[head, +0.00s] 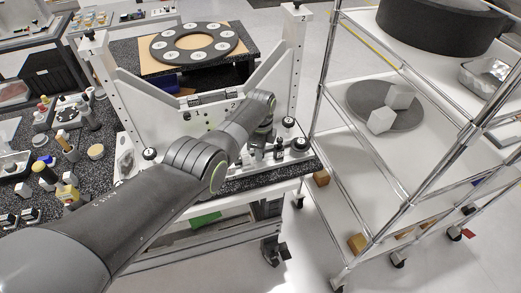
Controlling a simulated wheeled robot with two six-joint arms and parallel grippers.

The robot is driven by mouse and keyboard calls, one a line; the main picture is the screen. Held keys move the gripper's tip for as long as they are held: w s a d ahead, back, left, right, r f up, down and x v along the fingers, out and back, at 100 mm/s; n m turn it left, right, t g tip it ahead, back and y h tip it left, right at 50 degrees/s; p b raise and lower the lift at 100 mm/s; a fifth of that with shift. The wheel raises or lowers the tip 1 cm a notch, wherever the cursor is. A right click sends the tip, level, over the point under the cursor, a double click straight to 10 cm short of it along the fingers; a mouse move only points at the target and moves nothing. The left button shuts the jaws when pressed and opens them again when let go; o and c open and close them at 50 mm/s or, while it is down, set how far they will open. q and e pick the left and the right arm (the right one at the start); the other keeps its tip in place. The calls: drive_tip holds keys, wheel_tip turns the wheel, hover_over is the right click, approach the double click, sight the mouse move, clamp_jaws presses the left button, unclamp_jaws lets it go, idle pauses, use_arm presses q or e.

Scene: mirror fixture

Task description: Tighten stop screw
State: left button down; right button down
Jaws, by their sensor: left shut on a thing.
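The white mirror fixture (165,122) stands on a dark speckled table, with two upright posts and slanted side plates. My left arm reaches across it from the lower left. My left gripper (262,138) is at the right part of the fixture, low over its front base, and is shut on a small part there. The part looks like the stop screw, but the fingers and wrist hide most of it. Black knobs show near it, one at the right post's foot (289,122) and one on the base's right end (301,144). My right gripper is out of view.
Behind the fixture a black ring with several pale discs (194,43) lies on a board. A wire shelf cart (392,125) stands close on the right, with two pale blocks (381,120) on a grey disc. Small tools crowd the table at left. Floor shows between table and cart.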

use_arm(q)
drive_tip(key=shift+w+r, duration=0.15)
drive_tip(key=shift+r, duration=0.05)
drive_tip(key=c, duration=1.3)
unclamp_jaws()
drive_tip(key=shift+o, duration=0.2)
drive_tip(key=shift+s, duration=0.2)
drive_tip(key=shift+r, duration=0.1)
